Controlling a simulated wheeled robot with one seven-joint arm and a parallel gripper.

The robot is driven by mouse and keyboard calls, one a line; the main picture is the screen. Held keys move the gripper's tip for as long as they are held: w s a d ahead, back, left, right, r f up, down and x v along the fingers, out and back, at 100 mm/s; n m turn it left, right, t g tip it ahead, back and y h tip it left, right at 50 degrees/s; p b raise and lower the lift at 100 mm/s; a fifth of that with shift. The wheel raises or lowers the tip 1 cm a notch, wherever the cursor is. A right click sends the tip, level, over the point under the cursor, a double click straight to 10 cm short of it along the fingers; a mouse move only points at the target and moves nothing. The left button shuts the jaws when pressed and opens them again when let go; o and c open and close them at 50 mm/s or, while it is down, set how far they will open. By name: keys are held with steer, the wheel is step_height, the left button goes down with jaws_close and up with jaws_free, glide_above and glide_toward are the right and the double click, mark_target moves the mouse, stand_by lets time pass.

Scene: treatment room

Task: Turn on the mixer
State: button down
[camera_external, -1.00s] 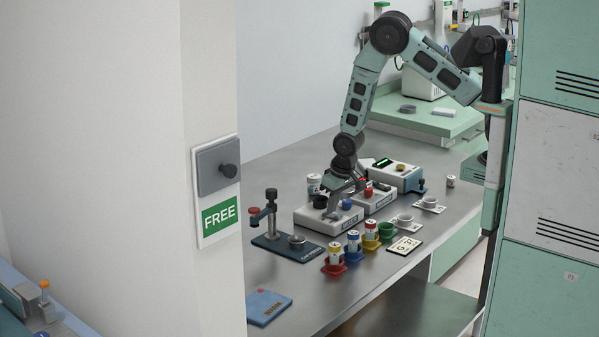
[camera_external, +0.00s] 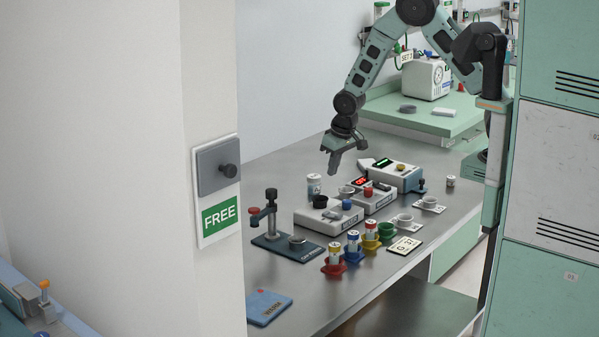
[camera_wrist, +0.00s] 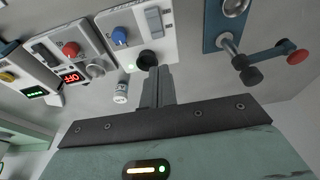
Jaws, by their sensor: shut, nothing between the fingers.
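The mixer appears to be the white box (camera_external: 340,222) on the steel bench, though its label is too small to read. It has a black round cup (camera_external: 320,201), a blue knob (camera_external: 347,204) and a grey switch plate. In the wrist view the box (camera_wrist: 136,22) shows the blue knob (camera_wrist: 119,36), the grey switch (camera_wrist: 154,22) and the black cup (camera_wrist: 147,59).
Right of it stand a white box with red digits (camera_external: 379,202) and one with a green display (camera_external: 402,176). A blue-based stand (camera_external: 286,248) is at left. Colored holders with vials (camera_external: 335,263) line the front. A small jar (camera_external: 314,186) stands behind.

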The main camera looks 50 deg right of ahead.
steer(key=shift+v, duration=1.2)
steer(key=shift+w, duration=0.2)
steer(key=s+a+r+n+g, duration=0.1)
steer(key=s+r+n, duration=0.1)
steer(key=s, duration=0.7)
steer(key=s+a+r+n+g+b, duration=0.1)
steer(key=s+a+r+n, duration=0.1)
steer(key=s, duration=0.8)
steer(key=s+a+r+n, duration=0.1)
steer(key=s+r+n, duration=0.2)
steer(key=s, duration=0.6)
step_height(320, 180, up, 2)
steer(key=shift+s+a+r+n+g+y, duration=0.25)
steer(key=shift+s+a+n+g+y, duration=0.05)
steer(key=shift+s+n+g, duration=0.1)
